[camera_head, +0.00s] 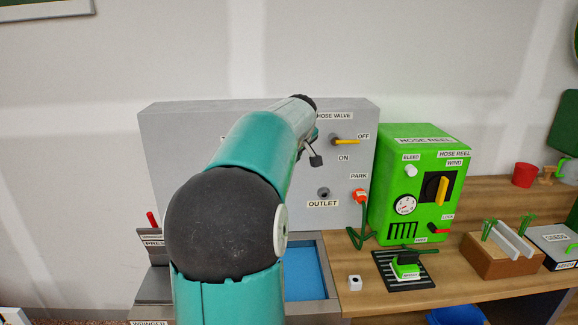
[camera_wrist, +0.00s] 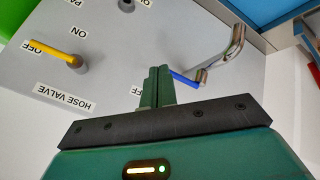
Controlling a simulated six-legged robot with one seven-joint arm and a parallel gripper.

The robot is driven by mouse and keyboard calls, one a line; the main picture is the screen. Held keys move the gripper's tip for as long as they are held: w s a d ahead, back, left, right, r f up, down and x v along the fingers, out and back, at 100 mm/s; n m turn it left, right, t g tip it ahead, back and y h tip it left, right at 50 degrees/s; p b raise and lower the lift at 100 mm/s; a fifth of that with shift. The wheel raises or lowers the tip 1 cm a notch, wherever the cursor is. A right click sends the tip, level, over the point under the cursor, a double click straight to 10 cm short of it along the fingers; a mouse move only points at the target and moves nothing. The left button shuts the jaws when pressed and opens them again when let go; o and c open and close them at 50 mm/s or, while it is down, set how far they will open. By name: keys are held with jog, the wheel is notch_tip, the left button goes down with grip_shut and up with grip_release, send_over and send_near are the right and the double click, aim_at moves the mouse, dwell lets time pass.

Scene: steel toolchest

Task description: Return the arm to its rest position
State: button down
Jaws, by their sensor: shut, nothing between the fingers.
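My arm rises through the middle of the head view, with its far end in front of the grey panel (camera_head: 190,125). My gripper (camera_wrist: 158,72) shows in the wrist view with its green fingers together and nothing between them. In the head view the gripper is mostly hidden behind my arm. In the wrist view the panel appears upside down, with the yellow hose valve handle (camera_wrist: 50,52) at the OFF label, left of my fingers. A blue-handled tap lever (camera_wrist: 186,78) and a metal spout (camera_wrist: 225,55) are just right of the fingers; I cannot tell how near.
A green hose reel box (camera_head: 420,215) stands right of the panel on a wooden bench (camera_head: 370,290). A blue basin (camera_head: 305,272) lies below the panel. A wooden planter box (camera_head: 490,262) and a red pot (camera_head: 523,174) are farther right.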

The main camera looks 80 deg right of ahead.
jog(key=shift+s+a+r, duration=0.4)
jog(key=shift+s+r, duration=0.2)
jog(key=shift+r, duration=0.25)
jog(key=w+a+n+t+y, duration=0.1)
jog(key=w+a+t, duration=0.1)
jog(key=w+a, duration=1.1)
jog(key=w+a+f+n+t+y, duration=0.1)
jog(key=w+a+y, duration=0.1)
jog(key=w+a, duration=0.6)
jog(key=w+a+f+n+t+y, duration=0.1)
jog(key=w+a, duration=0.4)
jog(key=a, duration=0.5)
jog(key=w+a+f+n+y, duration=0.1)
jog(key=a+f, duration=0.1)
jog(key=a, duration=0.6)
jog(key=w+a+f+n+y, duration=0.1)
jog(key=a+f, duration=0.1)
jog(key=a, duration=0.7)
jog(key=s+a+f+n+y, duration=0.1)
jog(key=s+a+f, duration=0.2)
jog(key=a, duration=0.5)
jog(key=s+a+f, duration=0.3)
jog(key=a, duration=0.4)
jog(key=shift+s+a+f+n+y, duration=0.25)
jog(key=shift+s+a+n+y, duration=0.1)
jog(key=shift+s+n+y, duration=0.05)
jog(key=shift+d, duration=0.2)
